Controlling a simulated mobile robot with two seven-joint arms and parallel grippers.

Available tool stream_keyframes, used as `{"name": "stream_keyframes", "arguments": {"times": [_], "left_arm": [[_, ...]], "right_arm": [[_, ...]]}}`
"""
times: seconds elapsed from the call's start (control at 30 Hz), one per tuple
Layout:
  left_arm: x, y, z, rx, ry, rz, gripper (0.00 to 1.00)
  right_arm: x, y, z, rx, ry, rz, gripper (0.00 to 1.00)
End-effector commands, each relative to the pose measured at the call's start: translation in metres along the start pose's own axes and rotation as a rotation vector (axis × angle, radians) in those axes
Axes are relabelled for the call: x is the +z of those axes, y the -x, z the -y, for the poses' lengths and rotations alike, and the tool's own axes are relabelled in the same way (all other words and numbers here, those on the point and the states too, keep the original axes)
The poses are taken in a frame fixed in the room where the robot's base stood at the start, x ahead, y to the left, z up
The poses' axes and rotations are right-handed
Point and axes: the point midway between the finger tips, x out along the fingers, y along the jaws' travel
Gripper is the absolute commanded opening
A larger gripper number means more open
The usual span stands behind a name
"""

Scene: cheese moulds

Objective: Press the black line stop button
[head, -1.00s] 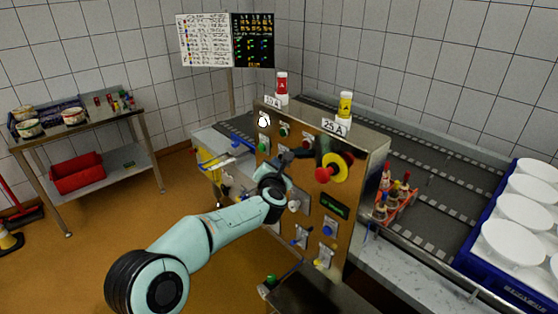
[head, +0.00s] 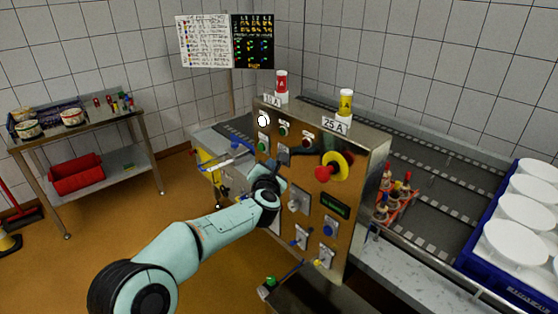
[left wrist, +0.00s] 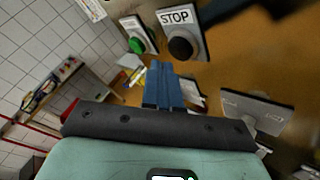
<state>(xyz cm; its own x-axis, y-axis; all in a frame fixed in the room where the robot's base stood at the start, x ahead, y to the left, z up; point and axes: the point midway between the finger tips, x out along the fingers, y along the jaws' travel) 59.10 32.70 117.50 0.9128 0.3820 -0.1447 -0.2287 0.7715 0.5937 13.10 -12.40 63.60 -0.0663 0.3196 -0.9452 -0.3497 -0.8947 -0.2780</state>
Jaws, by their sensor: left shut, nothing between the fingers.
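The black stop button (left wrist: 180,48) sits on a light plate marked STOP in the left wrist view, beside a green button (left wrist: 136,45) on its own plate. In the head view, the stop button's plate (head: 283,154) seems to show on the steel control panel (head: 318,180), small and dark. My left gripper (head: 267,165) is in front of the panel's left part, just below that plate. In the left wrist view its blue fingers (left wrist: 163,75) are together and empty, below and left of the black button, apparently apart from it. My right gripper is not in view.
A red emergency knob on a yellow base (head: 331,168) sticks out of the panel right of my gripper. Switches and a blue button (head: 328,230) sit lower. A conveyor (head: 440,180) with a blue crate (head: 490,275) is at right.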

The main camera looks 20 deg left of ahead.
Motion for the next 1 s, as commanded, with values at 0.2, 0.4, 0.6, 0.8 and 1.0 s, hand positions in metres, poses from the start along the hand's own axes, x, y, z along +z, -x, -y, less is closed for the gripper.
{"name": "stream_keyframes", "arguments": {"times": [0.2,0.4,0.6,0.8,1.0], "left_arm": [[-0.014,0.013,-0.008,0.002,-0.001,-0.002,0.0],[-0.024,0.027,-0.019,0.002,-0.001,-0.003,0.0],[-0.027,0.034,-0.024,0.001,-0.001,-0.001,0.0],[-0.026,0.034,-0.025,0.001,0.0,-0.001,0.0],[-0.025,0.034,-0.025,0.001,0.0,-0.001,0.0]], "right_arm": [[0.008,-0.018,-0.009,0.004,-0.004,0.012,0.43],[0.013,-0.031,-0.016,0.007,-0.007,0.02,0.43],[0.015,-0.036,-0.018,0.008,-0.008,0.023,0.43],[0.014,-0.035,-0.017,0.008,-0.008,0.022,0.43],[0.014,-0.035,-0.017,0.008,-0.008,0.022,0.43]]}}
